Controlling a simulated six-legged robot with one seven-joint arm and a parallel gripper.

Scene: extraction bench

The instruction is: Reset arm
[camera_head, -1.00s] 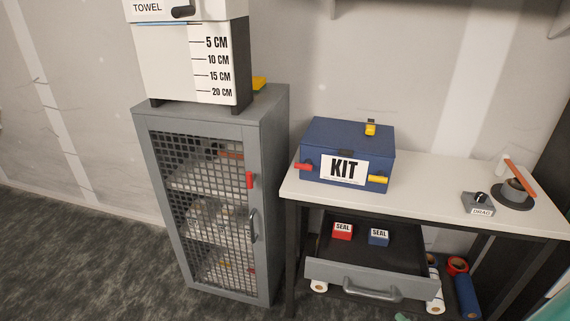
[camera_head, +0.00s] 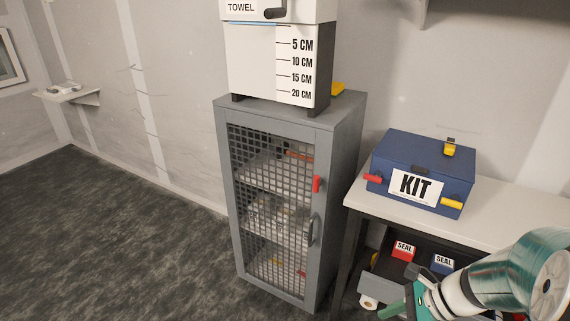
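Part of my arm (camera_head: 500,278), teal and white, shows at the lower right, in front of the bench. Its end runs toward the bottom edge, and I cannot make out the gripper's fingers. The arm hides most of the open drawer and the bench's right side. A blue box marked KIT (camera_head: 422,178) stands closed on the white bench top (camera_head: 520,212), with red and yellow latches on it.
A grey mesh-door cabinet (camera_head: 272,205) stands left of the bench, its door closed. A towel dispenser (camera_head: 275,60) sits on it. Red (camera_head: 403,250) and blue (camera_head: 442,263) SEAL blocks lie below the bench top. The dark floor (camera_head: 110,235) at left is clear.

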